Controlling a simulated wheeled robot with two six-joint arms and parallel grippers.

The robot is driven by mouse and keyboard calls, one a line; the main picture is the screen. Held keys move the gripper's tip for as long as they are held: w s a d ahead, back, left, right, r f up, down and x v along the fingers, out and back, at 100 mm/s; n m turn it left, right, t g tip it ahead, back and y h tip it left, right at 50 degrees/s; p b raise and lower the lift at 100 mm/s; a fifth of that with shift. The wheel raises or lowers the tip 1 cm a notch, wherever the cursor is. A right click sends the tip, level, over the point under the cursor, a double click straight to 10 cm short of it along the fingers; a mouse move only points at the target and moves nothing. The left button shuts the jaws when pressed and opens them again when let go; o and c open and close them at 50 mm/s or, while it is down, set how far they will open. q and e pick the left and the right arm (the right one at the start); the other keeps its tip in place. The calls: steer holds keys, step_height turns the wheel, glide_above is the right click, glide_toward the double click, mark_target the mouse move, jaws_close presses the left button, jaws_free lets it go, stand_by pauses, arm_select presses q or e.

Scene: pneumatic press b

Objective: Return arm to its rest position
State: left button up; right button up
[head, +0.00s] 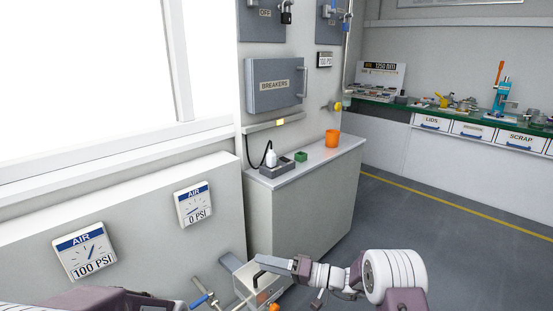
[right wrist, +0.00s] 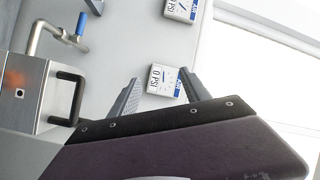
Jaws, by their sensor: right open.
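My right arm (head: 345,275) comes in from the lower right in the head view. Its gripper (head: 270,262) hangs over a metal box (head: 242,282) with a black handle. In the right wrist view the two grey fingers (right wrist: 160,80) are spread apart with nothing between them; a 0 PSI gauge shows behind the gap. The black handle (right wrist: 70,97) on the metal box (right wrist: 25,90) lies left of the fingers, apart from them. Part of my left arm (head: 90,300) shows at the bottom left; its gripper is out of view.
A blue-handled valve lever (head: 200,299) is left of the box. Air gauges read 100 PSI (head: 85,250) and 0 PSI (head: 193,204). A cabinet (head: 310,205) bears an orange cup (head: 332,138). The floor (head: 430,235) at right is clear.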

steer(key=s+d+n+g+h, duration=0.1)
steer(key=s+d+g+h, duration=0.2)
steer(key=s, duration=0.7)
steer(key=s+d+n+g+h, duration=0.1)
steer(key=s+g+h, duration=0.3)
steer(key=s, duration=0.5)
steer(key=s+d+f+m+t+h, duration=0.1)
steer(key=s+d+f+h, duration=0.35)
steer(key=d, duration=0.25)
steer(key=s+d+f+m+t+h, duration=0.1)
steer(key=s+d+f+h, duration=0.3)
steer(key=d, duration=0.4)
step_height(320, 180, up, 27)
steer(key=w+d+m+t+h+p, duration=0.1)
steer(key=w+m+p, duration=0.1)
steer(key=p, duration=2.4)
steer(key=shift+w+d+r, duration=0.15)
steer(key=shift+w+d, duration=0.05)
steer(key=shift+w, duration=0.1)
steer(key=shift+h, duration=0.25)
